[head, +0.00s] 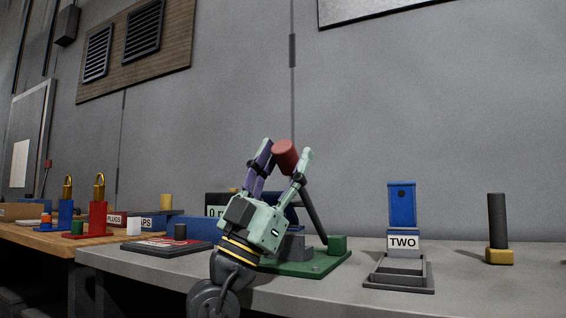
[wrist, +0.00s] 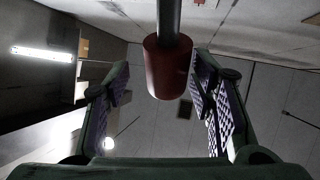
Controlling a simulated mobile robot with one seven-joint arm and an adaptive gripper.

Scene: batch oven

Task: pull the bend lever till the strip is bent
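The bend lever is a dark rod (head: 313,217) with a red knob (head: 286,155) at its top. It leans up and left from a green base plate (head: 305,268) on the grey bench. My gripper (head: 287,149) is raised, with its fingers open on either side of the knob. In the wrist view the red knob (wrist: 167,68) is between the finger pads, closer to the right one; a gap shows on the left. I cannot tell whether the right pad touches it. The strip cannot be made out; my gripper hides much of the bender.
A fixture labelled TWO (head: 403,242) with a blue block stands to the right, and a black post on a yellow base (head: 499,254) beyond it. A dark panel (head: 166,246) lies to the left. Padlocks on red and blue stands (head: 98,216) are farther left.

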